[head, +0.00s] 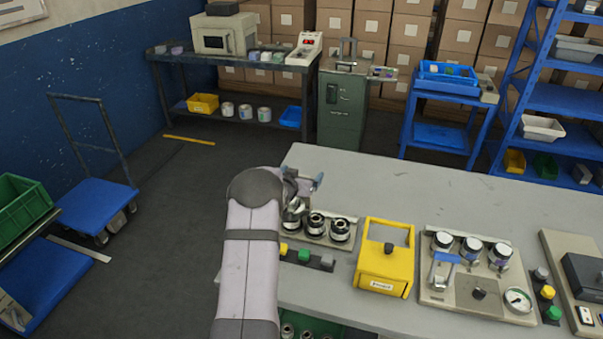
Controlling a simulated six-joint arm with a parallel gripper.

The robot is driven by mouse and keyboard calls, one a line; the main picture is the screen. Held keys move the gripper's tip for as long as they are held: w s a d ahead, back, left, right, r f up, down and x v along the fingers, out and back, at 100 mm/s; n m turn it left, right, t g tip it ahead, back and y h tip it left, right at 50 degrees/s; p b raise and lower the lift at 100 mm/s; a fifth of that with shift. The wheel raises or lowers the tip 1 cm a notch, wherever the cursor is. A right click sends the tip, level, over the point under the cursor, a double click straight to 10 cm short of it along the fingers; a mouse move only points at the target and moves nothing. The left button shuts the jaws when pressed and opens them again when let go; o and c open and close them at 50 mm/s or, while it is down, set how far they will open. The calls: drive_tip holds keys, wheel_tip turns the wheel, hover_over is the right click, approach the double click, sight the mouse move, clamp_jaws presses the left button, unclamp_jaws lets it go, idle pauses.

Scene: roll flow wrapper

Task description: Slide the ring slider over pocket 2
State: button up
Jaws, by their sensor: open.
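The plate with round pockets (345,243) lies on the grey bench and carries a row of dark, ring-topped round parts, two of them plainly seen: a middle one (315,224) and a right one (340,230). The left end of the row is partly hidden by my arm. I cannot tell which part is the ring slider or which pocket is number 2. My gripper (314,183) is open, above the left back end of this plate, with blue-grey tips. It appears apart from the parts, and nothing shows between its jaws.
A yellow box with a handle (373,277) stands right of the plate. A panel with white-topped canisters and a gauge (470,309) is further right. Yellow, green and grey buttons (304,257) sit in front of the plate. The bench behind (420,190) is clear.

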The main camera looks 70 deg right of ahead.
drive_tip(key=shift+d+f, duration=0.1)
drive_tip(key=shift+d, duration=0.05)
drive_tip(key=c, duration=1.5)
drive_tip(key=s+b, duration=0.5)
drive_tip(key=s, duration=0.3)
drive_tip(key=o, duration=1.5)
